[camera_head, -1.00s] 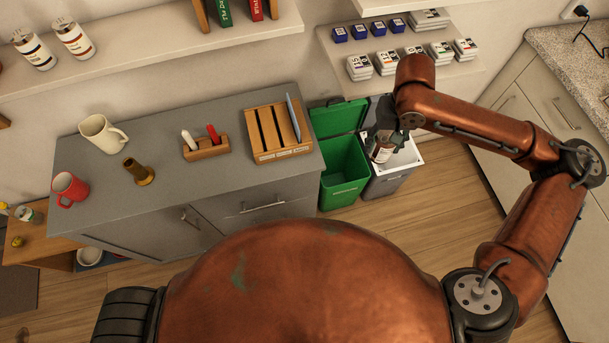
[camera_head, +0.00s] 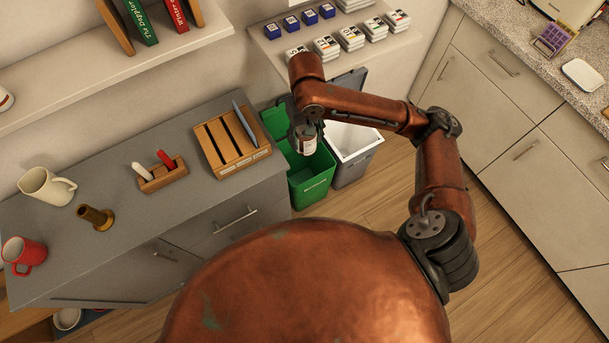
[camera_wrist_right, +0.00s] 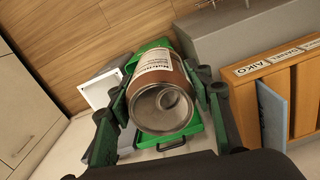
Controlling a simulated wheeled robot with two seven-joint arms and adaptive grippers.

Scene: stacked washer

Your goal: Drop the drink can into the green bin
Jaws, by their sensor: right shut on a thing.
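The drink can (camera_head: 307,146), brown with a white label, is held by my right gripper (camera_head: 303,131). In the right wrist view the can (camera_wrist_right: 160,98) sits between the fingers of my right gripper (camera_wrist_right: 160,105), its end facing the camera. The green bin (camera_head: 314,187) stands open on the floor beside the grey cabinet. In the head view the can appears over the bin's opening. Green parts of the bin (camera_wrist_right: 196,128) show around the can in the wrist view. The can's height above the rim is hard to tell. My left gripper is not in view.
A grey bin with a white inside (camera_head: 355,165) stands open right of the green one. The grey cabinet (camera_head: 110,200) holds a wooden organizer (camera_head: 230,143), a pen holder (camera_head: 163,177), a cream mug (camera_head: 45,188), a red mug (camera_head: 22,255) and a brass vessel (camera_head: 95,217).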

